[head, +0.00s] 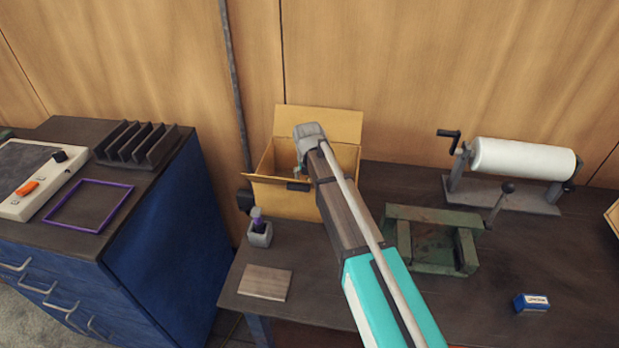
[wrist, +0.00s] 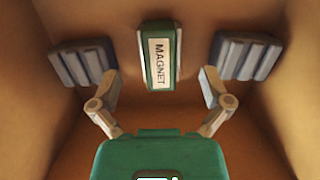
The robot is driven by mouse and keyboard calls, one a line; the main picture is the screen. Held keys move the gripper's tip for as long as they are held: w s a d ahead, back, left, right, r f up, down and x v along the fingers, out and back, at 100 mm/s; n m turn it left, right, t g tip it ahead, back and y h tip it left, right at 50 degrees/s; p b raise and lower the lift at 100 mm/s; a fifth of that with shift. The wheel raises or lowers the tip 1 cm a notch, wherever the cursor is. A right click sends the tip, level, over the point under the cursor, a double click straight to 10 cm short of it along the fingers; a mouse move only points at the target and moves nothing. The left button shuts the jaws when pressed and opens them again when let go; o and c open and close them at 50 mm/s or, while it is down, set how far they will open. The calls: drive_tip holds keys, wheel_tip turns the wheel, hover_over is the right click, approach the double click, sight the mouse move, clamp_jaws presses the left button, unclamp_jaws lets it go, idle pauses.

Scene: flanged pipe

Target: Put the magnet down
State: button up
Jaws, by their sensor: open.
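The magnet (wrist: 160,56) is a green block with a white label reading MAGNET, in the wrist view. It lies inside the cardboard box (head: 288,202), between the two fingers of my gripper (wrist: 162,62) and apart from both. The fingers are spread wide, with a gap on each side of the magnet. In the head view my arm reaches into the open box, and its wrist hides most of the inside. The magnet cannot be made out there.
The box flaps (head: 318,123) stand open. A small grey holder (head: 260,236) and a wooden plate (head: 265,282) are in front of the box. A green vise (head: 435,240), a white roll (head: 522,158) and a blue block (head: 531,303) are to the right.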

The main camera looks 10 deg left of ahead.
sight(436, 221)
drive_tip(key=shift+r+p, duration=0.6)
drive_tip(key=shift+p, duration=0.15)
wheel_tip(436, 221, up, 12)
drive_tip(key=s+p, duration=0.1)
drive_tip(key=p, duration=1)
drive_tip(key=shift+s+f+p, duration=0.15)
drive_tip(key=shift+s+p, duration=0.2)
drive_tip(key=shift+d, duration=0.1)
drive_tip(key=s+d+m, duration=0.5)
drive_tip(key=d+m, duration=0.6)
drive_tip(key=s+d+m+g, duration=0.1)
drive_tip(key=s+d+m, duration=0.5)
drive_tip(key=d+m, duration=0.5)
drive_tip(key=s+d+m, duration=0.5)
drive_tip(key=d+m, duration=0.7)
drive_tip(key=m, duration=0.1)
drive_tip(key=shift+s+d+f+g, duration=0.1)
drive_tip(key=shift+s+g, duration=0.1)
drive_tip(key=shift+g, duration=0.2)
drive_tip(key=shift+s+d+m, duration=0.45)
drive_tip(key=shift+m, duration=0.35)
